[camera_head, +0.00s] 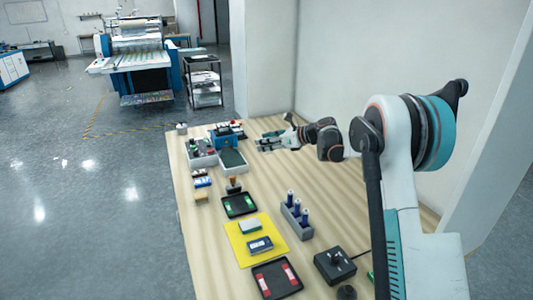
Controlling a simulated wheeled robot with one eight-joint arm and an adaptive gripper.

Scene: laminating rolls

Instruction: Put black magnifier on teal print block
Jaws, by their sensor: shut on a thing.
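My gripper (265,143) is at the far end of the wooden table, low over its surface and right of a blue block-like device (222,138). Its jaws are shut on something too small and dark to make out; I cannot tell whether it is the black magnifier. A small round black thing (347,292) stands at the near edge, but I cannot tell what it is. I cannot pick out the teal print block for certain.
A grey holder with blue bottles (297,216), a yellow mat (240,240), dark trays (276,279) and a black control box (335,265) crowd the near half. A grey bin (202,153) stands far left. Bare wood (300,172) lies in front of my gripper.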

